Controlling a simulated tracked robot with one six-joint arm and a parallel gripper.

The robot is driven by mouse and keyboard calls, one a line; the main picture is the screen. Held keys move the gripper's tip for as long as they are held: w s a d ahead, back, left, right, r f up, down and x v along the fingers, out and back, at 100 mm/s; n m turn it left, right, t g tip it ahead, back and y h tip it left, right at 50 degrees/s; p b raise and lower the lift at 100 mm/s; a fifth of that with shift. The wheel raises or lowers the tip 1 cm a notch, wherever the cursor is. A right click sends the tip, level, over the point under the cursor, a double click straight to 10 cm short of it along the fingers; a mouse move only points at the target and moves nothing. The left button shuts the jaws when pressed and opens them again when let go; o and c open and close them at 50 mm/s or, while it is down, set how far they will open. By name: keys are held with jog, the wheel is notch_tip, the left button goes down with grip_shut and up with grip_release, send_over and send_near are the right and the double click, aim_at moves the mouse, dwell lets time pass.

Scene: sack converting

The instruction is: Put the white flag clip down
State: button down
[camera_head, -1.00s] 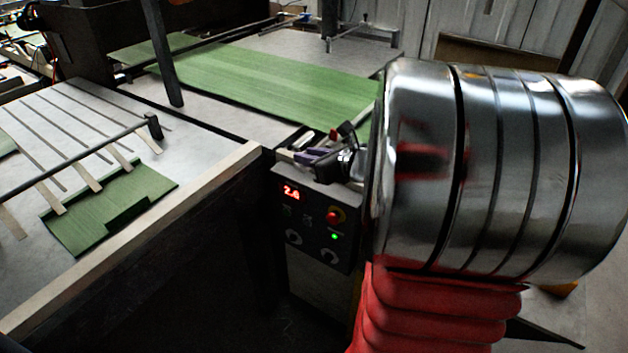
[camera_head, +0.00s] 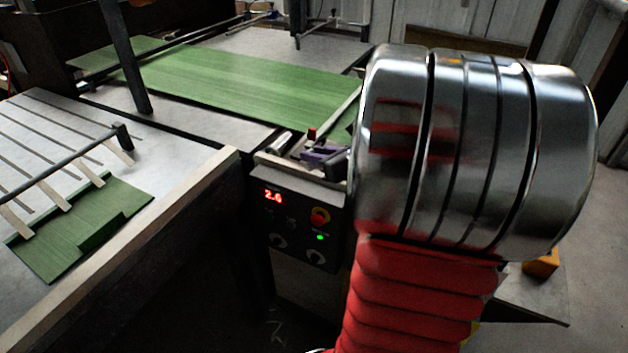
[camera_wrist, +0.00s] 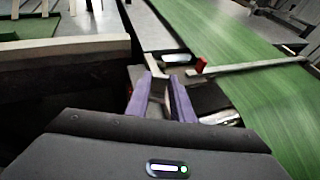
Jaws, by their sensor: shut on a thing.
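My gripper (camera_wrist: 161,82) has two purple fingers that point away over a ledge by the machine. It is shut on a pale piece (camera_wrist: 157,69) that shows at the fingertips and looks like the white flag clip. Its shape is mostly hidden by the fingers, and I cannot tell whether it touches the surface below. In the head view the purple fingers (camera_head: 325,156) show just above the control box, and my arm hides the rest of the gripper. The clip cannot be made out there.
A control box (camera_head: 297,218) with a red display stands below the gripper. Green sack material (camera_head: 220,85) lies on the machine bed behind. A small red part (camera_wrist: 201,65) and a pale bar (camera_wrist: 255,66) lie right of the fingertips. A wooden rail (camera_head: 160,230) edges the left table.

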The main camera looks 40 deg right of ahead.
jog(key=shift+f, duration=1.9)
jog(key=shift+f, duration=1.85)
jog(key=shift+f, duration=0.1)
jog(key=c, duration=1.5)
grip_release()
jog(key=shift+c, duration=0.2)
jog(key=shift+s+r, duration=0.3)
jog(key=v, duration=1.1)
jog(key=shift+s, duration=0.2)
